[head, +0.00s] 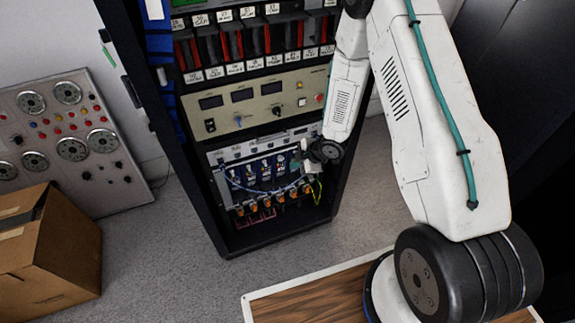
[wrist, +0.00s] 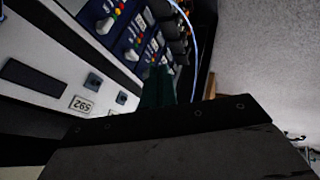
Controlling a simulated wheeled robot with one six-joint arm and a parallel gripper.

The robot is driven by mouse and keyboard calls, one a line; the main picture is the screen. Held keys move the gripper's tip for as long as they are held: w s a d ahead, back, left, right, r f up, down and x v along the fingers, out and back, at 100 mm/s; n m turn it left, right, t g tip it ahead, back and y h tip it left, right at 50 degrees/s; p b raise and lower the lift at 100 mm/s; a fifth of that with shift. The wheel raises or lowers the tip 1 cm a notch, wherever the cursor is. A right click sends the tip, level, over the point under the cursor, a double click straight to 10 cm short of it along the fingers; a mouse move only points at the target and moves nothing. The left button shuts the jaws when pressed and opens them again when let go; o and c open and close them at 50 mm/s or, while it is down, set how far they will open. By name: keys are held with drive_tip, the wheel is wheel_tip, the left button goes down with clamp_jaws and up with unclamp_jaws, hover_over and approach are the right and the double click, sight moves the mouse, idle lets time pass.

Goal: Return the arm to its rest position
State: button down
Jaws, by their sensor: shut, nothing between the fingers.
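My white arm with a teal cable reaches down and back toward the black rack cabinet (head: 240,244). My gripper (head: 308,168) is at the right side of the rack's lowest panel (head: 217,155), close in front of its connectors and wires. In the wrist view my gripper's dark green fingers (wrist: 158,85) are shut with nothing between them. The panel also shows there (wrist: 60,35), tilted, with switches and coloured lights. I cannot tell whether the fingertips touch the panel.
A beige instrument panel (head: 270,88) sits above in the rack. A cardboard box (head: 50,245) and a grey gauge panel (head: 60,135) stand at the left. A wood-topped surface (head: 300,299) lies below my arm. Grey floor (head: 165,235) is clear between box and rack.

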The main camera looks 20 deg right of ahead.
drive_tip(key=s+d+r+m+g+h, duration=0.3)
drive_tip(key=s+d+r+m+h, duration=0.15)
drive_tip(key=s+d, duration=0.4)
drive_tip(key=s+d+r+m+g+h, duration=0.1)
drive_tip(key=s+d+r+m, duration=0.15)
drive_tip(key=r, duration=0.35)
drive_tip(key=s+d+r+m+g+h, duration=0.1)
drive_tip(key=s+d+r+m+h, duration=0.15)
drive_tip(key=r, duration=0.35)
drive_tip(key=s+a+r+m+y, duration=0.1)
drive_tip(key=s+a+r+m, duration=0.1)
drive_tip(key=s+r, duration=0.5)
drive_tip(key=s+a+r+m+y, duration=0.1)
drive_tip(key=s+a+r+m, duration=0.2)
drive_tip(key=r, duration=0.9)
drive_tip(key=s+a+r+m+t+y, duration=0.1)
drive_tip(key=s+a+r+m, duration=0.2)
drive_tip(key=s+r, duration=0.6)
drive_tip(key=shift+s+a+r, duration=0.3)
drive_tip(key=shift+s+a, duration=0.5)
drive_tip(key=shift+a, duration=0.1)
